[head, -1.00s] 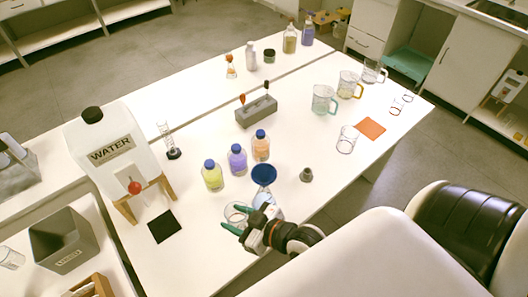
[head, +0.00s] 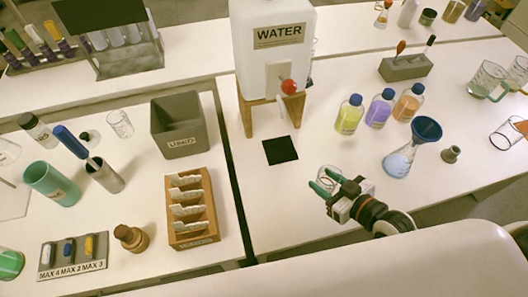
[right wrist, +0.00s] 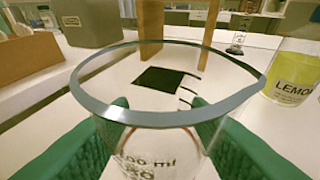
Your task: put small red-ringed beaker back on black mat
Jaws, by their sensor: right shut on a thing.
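My right gripper (head: 324,181) has green fingers and is shut on a small clear glass beaker (head: 330,173). In the right wrist view the beaker (right wrist: 155,150) is upright between both fingers, with its wide rim toward the camera. A faint reddish line and part of a "ml" marking show on its wall. The black mat (head: 281,150) is a bare square on the white table, in front of the water tank. The beaker is to the right of the mat and nearer to me. The mat also shows beyond the rim in the right wrist view (right wrist: 166,80). My left gripper is out of view.
The water tank (head: 272,40) on its wooden stand is behind the mat. Yellow (head: 349,115), purple (head: 380,108) and orange bottles (head: 408,103) and a flask with a blue funnel (head: 398,162) are to the right. The table around the mat is clear.

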